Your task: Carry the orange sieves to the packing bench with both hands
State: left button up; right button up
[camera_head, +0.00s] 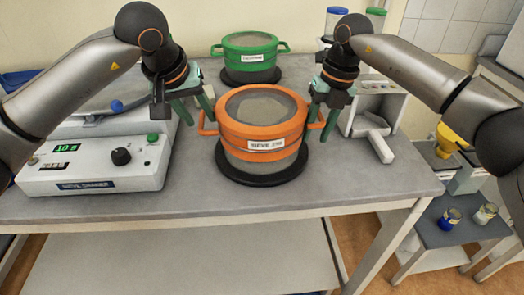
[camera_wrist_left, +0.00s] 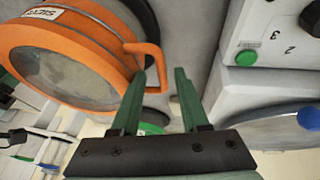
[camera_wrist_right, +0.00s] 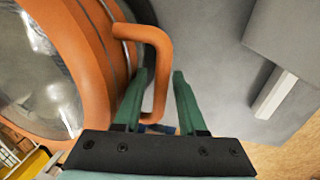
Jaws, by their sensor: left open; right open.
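The orange sieves (camera_head: 262,133) stand upright as a stack on a black round base on the grey table, with a label on the front and a loop handle on each side. My left gripper (camera_head: 200,117) is open close to the left handle. In the left wrist view that handle (camera_wrist_left: 152,52) reaches toward the gap between the fingers (camera_wrist_left: 160,85). My right gripper (camera_head: 318,124) is open at the right handle. In the right wrist view that handle (camera_wrist_right: 162,75) lies partly between the fingertips (camera_wrist_right: 162,80). Neither gripper is closed on a handle.
A green sieve stack (camera_head: 249,57) stands behind on its own black base. The sieve shaker (camera_head: 95,165) is on the left. A grey-white holder (camera_head: 378,108) stands close on the right. A low side table (camera_head: 462,228) with small jars is at the lower right.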

pick_arm(q)
jog(key=shift+v, duration=1.05)
pick_arm(e)
jog(key=shift+a+r, duration=0.1)
jog(key=shift+r, duration=0.05)
pick_arm(q)
jog(key=shift+a, duration=0.1)
pick_arm(e)
notch_tip(320, 180, up, 12)
jog(key=d, duration=0.2)
jog(key=shift+d+f, duration=0.15)
jog(key=shift+f, duration=0.1)
jog(key=shift+w, duration=0.1)
